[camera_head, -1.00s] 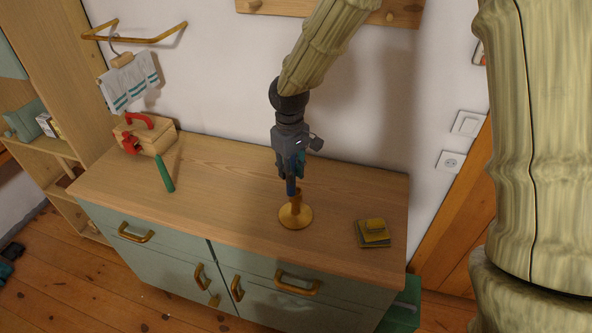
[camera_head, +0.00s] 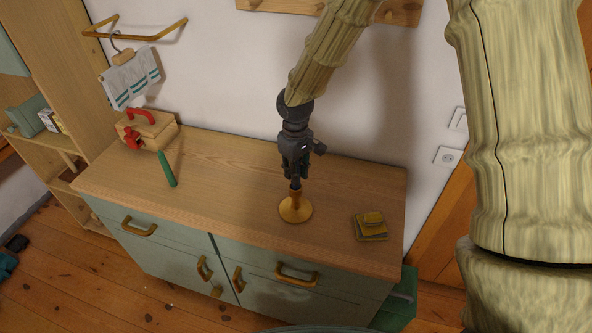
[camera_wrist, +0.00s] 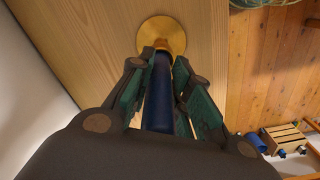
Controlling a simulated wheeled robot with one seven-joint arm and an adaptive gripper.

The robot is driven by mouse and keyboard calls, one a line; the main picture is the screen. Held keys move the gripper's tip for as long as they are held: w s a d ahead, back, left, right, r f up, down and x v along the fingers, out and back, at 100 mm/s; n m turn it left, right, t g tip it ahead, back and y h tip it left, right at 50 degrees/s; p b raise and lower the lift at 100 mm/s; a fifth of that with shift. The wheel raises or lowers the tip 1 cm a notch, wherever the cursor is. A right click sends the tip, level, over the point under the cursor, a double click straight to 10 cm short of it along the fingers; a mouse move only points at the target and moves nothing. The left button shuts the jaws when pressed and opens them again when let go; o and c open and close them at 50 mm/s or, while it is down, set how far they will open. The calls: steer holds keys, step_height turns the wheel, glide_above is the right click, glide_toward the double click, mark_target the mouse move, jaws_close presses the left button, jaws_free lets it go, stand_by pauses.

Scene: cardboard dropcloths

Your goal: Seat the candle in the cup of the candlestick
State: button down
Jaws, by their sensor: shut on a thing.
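The brass candlestick (camera_head: 296,210) stands upright on the wooden cabinet top, its round base flat on the surface. In the wrist view its base (camera_wrist: 172,31) shows beyond my fingertips. My gripper (camera_head: 295,178) is directly above it and shut on the dark blue candle. In the wrist view the candle (camera_wrist: 158,100) lies between the green-padded fingers (camera_wrist: 161,88) and points at the candlestick. Its far end is at or very close to the cup. Whether it is inside the cup I cannot tell. In the head view the fingers hide most of the candle.
A stack of small yellow-green pieces (camera_head: 370,227) lies right of the candlestick. A wooden box (camera_head: 148,130) with red parts and a green stick-like object (camera_head: 167,168) are at the left. The cabinet top between is clear. The wall is close behind.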

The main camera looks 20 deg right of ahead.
steer(key=shift+f, duration=0.1)
steer(key=c, duration=1.3)
jaws_free()
steer(key=shift+a+r+b, duration=0.1)
steer(key=shift+r+b, duration=1.5)
steer(key=shift+r, duration=4.55)
